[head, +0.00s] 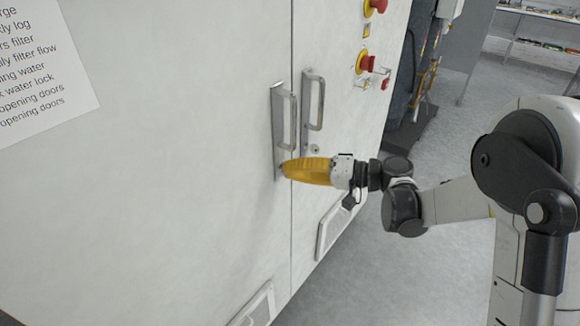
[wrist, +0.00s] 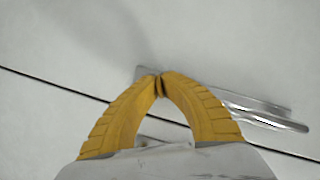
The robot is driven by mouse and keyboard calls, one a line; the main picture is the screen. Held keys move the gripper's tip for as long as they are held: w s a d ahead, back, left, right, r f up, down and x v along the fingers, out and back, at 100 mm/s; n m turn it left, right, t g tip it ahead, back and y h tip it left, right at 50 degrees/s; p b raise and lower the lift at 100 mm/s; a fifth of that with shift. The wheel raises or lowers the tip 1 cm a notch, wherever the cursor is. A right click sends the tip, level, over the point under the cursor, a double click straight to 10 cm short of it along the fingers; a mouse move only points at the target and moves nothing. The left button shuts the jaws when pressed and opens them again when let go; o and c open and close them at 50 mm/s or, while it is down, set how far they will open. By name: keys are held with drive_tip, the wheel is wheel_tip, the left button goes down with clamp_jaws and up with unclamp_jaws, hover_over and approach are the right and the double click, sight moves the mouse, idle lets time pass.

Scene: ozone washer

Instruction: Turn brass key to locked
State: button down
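The brass key (wrist: 159,87) is mostly hidden; only a thin brownish sliver shows between the fingertips in the wrist view. It sits at the end of the left door handle's metal plate (wrist: 146,72). My gripper (wrist: 158,83) has yellow ribbed fingers brought together at the tips around this sliver, close against the door. In the head view my gripper (head: 284,169) reaches in from the right, at the lower end of the left door handle (head: 292,120). The key cannot be made out there, and its turn angle cannot be told.
A second handle (head: 313,100) stands upright on the right door, just right of the door seam, with a small round fitting (head: 315,149) below it. Red emergency buttons (head: 365,63) are higher on the right. Vents (head: 333,228) sit low. Grey floor (head: 400,270) is open at right.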

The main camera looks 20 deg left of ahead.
drive_tip(key=n+t+h, duration=0.1)
drive_tip(key=n, duration=0.1)
drive_tip(key=n+h+p, duration=0.1)
drive_tip(key=n, duration=0.1)
drive_tip(key=shift+r+n+t+p, duration=0.15)
drive_tip(key=shift+n+t+p, duration=0.15)
drive_tip(key=shift+n+t, duration=0.1)
drive_tip(key=n+t+h, duration=0.1)
drive_tip(key=n+t, duration=0.1)
drive_tip(key=n, duration=0.2)
drive_tip(key=shift+t, duration=0.3)
idle(0.4)
drive_tip(key=c, duration=1.6)
unclamp_jaws()
drive_tip(key=shift+c, duration=0.2)
drive_tip(key=v, duration=1.1)
drive_tip(key=shift+s+d+r, duration=0.25)
drive_tip(key=shift+s+r, duration=0.05)
